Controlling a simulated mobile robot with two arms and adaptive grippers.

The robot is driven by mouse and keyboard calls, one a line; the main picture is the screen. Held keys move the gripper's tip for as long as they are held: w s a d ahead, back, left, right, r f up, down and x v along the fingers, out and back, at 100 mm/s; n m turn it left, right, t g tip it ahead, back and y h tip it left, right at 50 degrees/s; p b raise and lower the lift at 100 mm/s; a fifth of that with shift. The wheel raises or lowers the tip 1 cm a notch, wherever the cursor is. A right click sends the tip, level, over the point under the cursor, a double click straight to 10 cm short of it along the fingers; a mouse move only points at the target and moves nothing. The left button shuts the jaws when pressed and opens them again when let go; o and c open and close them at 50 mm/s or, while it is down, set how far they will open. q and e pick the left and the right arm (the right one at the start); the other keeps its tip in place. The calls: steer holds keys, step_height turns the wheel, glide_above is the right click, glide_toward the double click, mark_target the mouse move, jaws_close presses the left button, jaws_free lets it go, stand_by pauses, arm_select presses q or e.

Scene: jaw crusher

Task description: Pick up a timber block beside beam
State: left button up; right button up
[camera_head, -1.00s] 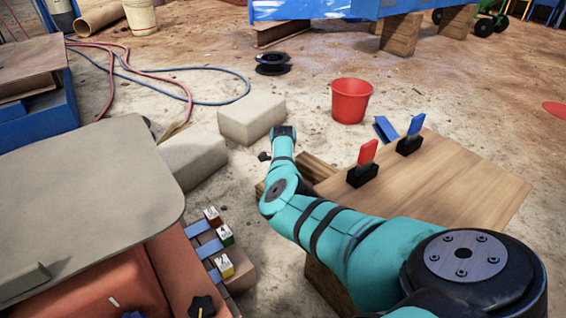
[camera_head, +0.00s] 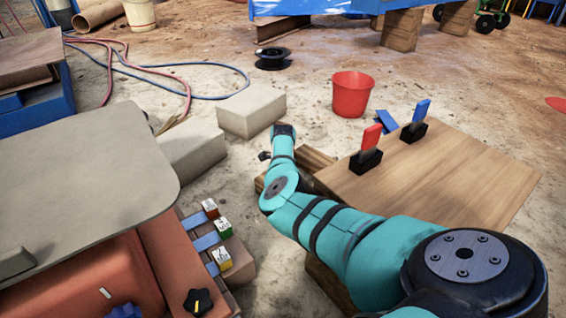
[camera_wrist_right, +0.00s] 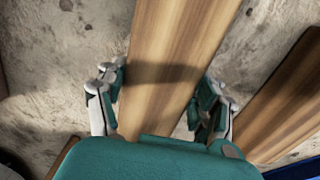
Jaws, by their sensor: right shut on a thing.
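A long brown timber block (camera_wrist_right: 180,40) runs up through the middle of the right wrist view. My right gripper (camera_wrist_right: 160,88) has a finger on each side of it and is shut on it. A second timber piece (camera_wrist_right: 287,95) lies to the right, apart from the gripper. In the head view, timber (camera_head: 314,159) shows behind my right arm, next to the wooden board. My left gripper is in neither view.
The wooden board (camera_head: 460,185) carries red (camera_head: 370,140) and blue (camera_head: 420,112) upright tags in black holders. Pale blocks (camera_head: 252,112), a red bucket (camera_head: 351,95) and a black spool (camera_head: 271,59) stand beyond the arm. A grey-topped orange machine (camera_head: 80,190) fills the left. Hoses (camera_head: 180,85) cross the floor.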

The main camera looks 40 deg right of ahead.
steer(key=c, duration=0.4)
steer(key=shift+r, duration=0.1)
